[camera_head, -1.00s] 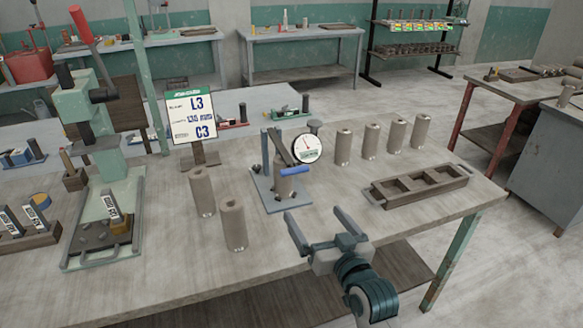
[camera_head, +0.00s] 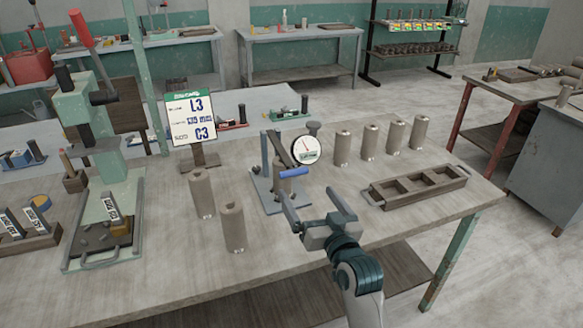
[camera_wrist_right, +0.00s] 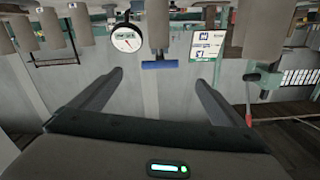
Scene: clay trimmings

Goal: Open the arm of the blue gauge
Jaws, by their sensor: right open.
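The gauge stands on a small grey-blue base plate (camera_head: 268,203) in the middle of the bench. It has an upright post, a dark slanted arm with a blue handle (camera_head: 294,172), and a round white dial (camera_head: 306,149). The arm looks lowered, its handle facing me; what lies beneath it is partly hidden. My right gripper (camera_head: 309,196) is open and empty, just in front of the gauge and apart from the handle. In the right wrist view, the blue handle (camera_wrist_right: 160,64) shows between the fingers, with the dial (camera_wrist_right: 126,38) beside it. My left gripper is not in view.
Two clay cylinders (camera_head: 233,228) stand left of the gauge, and several more (camera_head: 370,142) stand behind right. A compartmented wooden tray (camera_head: 418,187) lies right. A sign (camera_head: 192,118) stands behind, and a green press (camera_head: 95,140) is far left. The bench front is clear.

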